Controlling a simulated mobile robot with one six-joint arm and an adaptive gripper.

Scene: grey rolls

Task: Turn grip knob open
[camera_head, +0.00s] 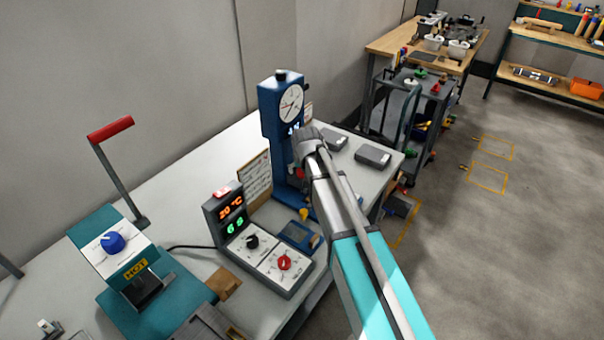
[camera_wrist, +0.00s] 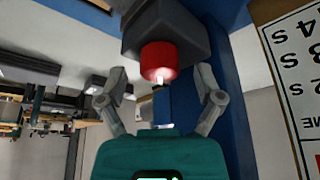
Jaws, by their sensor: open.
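In the wrist view a red cylindrical knob (camera_wrist: 159,61) with a small white mark sticks out of a dark grey block (camera_wrist: 165,25) on the blue column. No label reading grip is legible, so I cannot confirm it is the grip knob. My gripper (camera_wrist: 161,75) is open, with one finger on each side of the red knob and a visible gap to both. In the head view the blue column machine (camera_head: 268,108) carries a round dial (camera_head: 291,103). My wrist (camera_head: 312,143) is in front of it and hides much of the block.
A control box (camera_head: 262,255) with a black knob, a red knob (camera_head: 284,262) and a lit display stands near the column. A placard (camera_head: 254,180) is beside the column. A press with a blue knob (camera_head: 112,242) and a raised lever (camera_head: 120,170) is at left.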

